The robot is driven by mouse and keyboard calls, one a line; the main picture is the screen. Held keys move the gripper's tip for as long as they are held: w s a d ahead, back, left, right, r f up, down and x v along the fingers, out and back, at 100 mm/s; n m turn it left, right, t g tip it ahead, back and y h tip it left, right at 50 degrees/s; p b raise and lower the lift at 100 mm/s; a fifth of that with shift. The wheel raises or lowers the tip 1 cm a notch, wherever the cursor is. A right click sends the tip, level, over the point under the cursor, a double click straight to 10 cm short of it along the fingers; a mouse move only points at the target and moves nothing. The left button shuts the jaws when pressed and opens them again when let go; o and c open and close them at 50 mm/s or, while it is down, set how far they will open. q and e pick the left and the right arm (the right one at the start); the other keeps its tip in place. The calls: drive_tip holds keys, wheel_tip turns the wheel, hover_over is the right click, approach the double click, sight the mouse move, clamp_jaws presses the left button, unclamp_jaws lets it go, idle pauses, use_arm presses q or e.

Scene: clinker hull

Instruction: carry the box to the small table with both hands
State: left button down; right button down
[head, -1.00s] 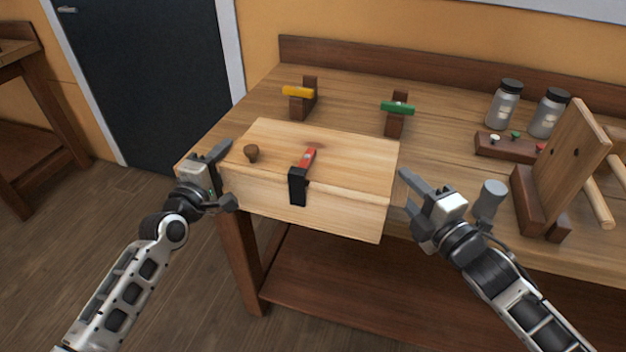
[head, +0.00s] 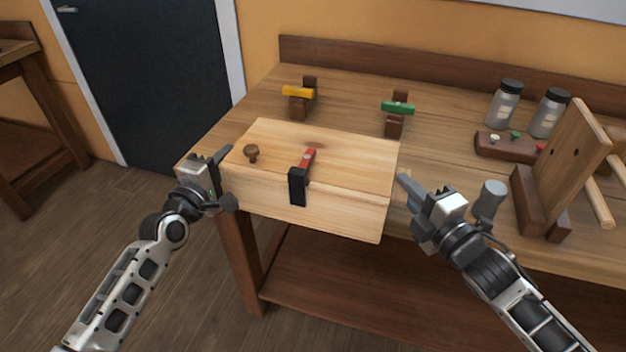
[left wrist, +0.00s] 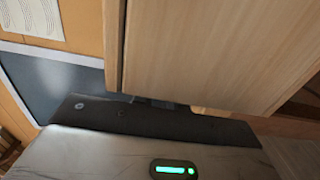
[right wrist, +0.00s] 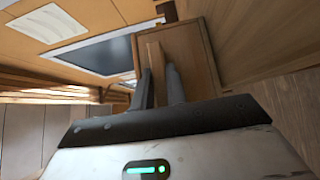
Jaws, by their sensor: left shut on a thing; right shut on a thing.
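The box (head: 325,155) is pale wood, with a round brown knob (head: 251,153) on its lid and a black and red latch (head: 298,183) at its front. It rests on the workbench's front edge, its front overhanging. My left gripper (head: 219,166) is shut at the box's left end; in the left wrist view the box (left wrist: 205,50) hides its fingertips. My right gripper (head: 405,183) is at the right end, and in the right wrist view its fingers (right wrist: 160,80) are shut on a pale wooden grip (right wrist: 154,58). A brown table (head: 15,48) stands at far left.
The workbench (head: 350,82) also holds a yellow-handled tool (head: 298,92) and a green-handled tool (head: 397,107) behind the box. Glass jars (head: 503,105) and a wooden stand (head: 570,160) are at right. Open floor (head: 90,225) lies left, before a dark door (head: 150,80).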

idle(0.8)
